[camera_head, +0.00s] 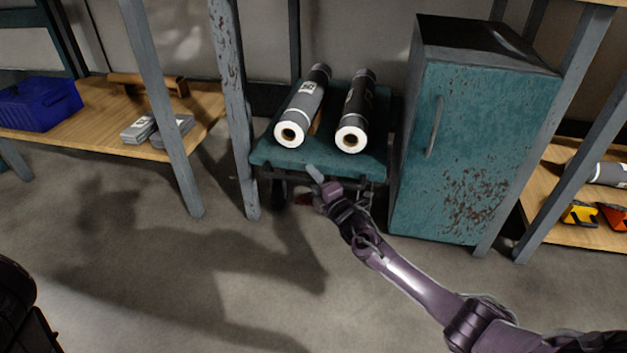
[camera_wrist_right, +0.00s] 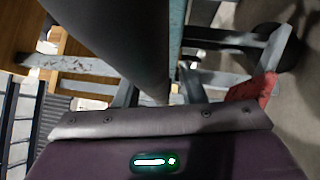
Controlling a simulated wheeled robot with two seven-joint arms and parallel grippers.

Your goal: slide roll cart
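Two dark grey rolls, the left one (camera_head: 302,105) and the right one (camera_head: 357,108), lie side by side on a teal roll cart (camera_head: 325,164). Their white ends face me. My right gripper (camera_head: 309,187) is at the cart's front edge, low and left of its middle. Its fingers look apart, with a pale one above and a red patch below. I see nothing held between them. The right wrist view shows a large dark grey rounded shape, which I cannot identify, and a red piece (camera_wrist_right: 247,94) beside my purple wrist. My left gripper is not in view.
A worn teal cabinet (camera_head: 475,145) stands close to the cart's right. A grey post (camera_head: 232,100) stands close to its left. A wooden shelf (camera_head: 90,137) with a blue bin (camera_head: 40,104) is at the left. The floor in front is clear.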

